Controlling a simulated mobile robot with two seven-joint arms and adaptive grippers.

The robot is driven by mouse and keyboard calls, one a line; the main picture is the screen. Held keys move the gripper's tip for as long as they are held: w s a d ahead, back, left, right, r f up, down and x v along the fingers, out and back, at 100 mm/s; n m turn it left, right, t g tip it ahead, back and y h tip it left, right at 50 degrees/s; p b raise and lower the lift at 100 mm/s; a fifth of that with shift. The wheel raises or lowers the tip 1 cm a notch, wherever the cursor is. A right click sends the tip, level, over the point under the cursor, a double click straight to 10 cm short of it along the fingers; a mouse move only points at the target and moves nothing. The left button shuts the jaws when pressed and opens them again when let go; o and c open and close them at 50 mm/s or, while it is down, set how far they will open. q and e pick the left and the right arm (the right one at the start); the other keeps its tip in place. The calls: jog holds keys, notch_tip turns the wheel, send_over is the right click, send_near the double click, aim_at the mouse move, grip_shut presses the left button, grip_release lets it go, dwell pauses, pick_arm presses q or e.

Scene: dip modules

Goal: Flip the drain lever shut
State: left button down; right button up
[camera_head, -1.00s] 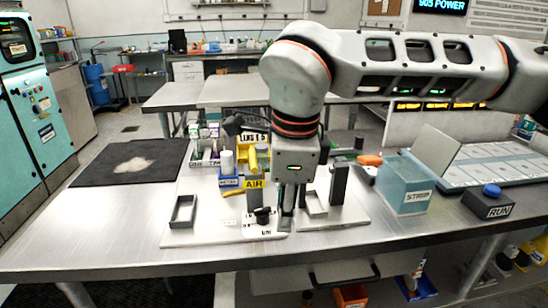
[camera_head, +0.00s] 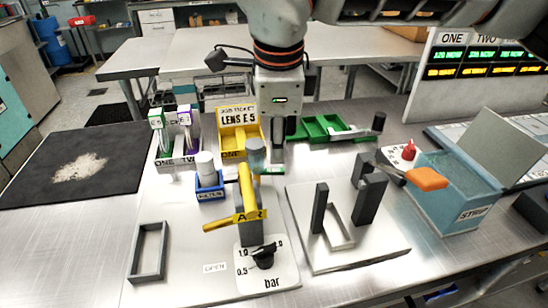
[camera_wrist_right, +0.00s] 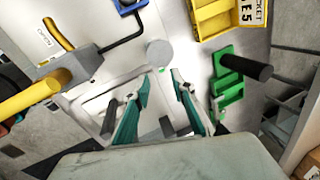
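An orange-handled lever (camera_head: 425,178) juts from a dark bracket at the left side of the blue-green STRIP tank (camera_head: 470,212) in the head view. No label names it as the drain lever, so I cannot tell for certain. My right gripper (camera_head: 278,132) points down behind the yellow AIR pipe, left of and apart from the orange lever. In the right wrist view its teal fingers (camera_wrist_right: 160,105) are spread with nothing between them. The orange lever is not clear in the wrist view. My left gripper is not in view.
A yellow job-ticket bin (camera_head: 232,142) and a green tray (camera_head: 325,128) stand near the gripper. A plate with dark uprights (camera_head: 370,243), a black-knobbed bar gauge (camera_head: 264,258) and a dark frame (camera_head: 148,252) sit in front. A black mat (camera_head: 110,150) lies left.

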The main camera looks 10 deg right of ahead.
aim_at(276, 172)
jog(key=b+x, duration=0.1)
jog(key=x, duration=0.6)
grip_shut()
jog(key=shift+s, duration=0.1)
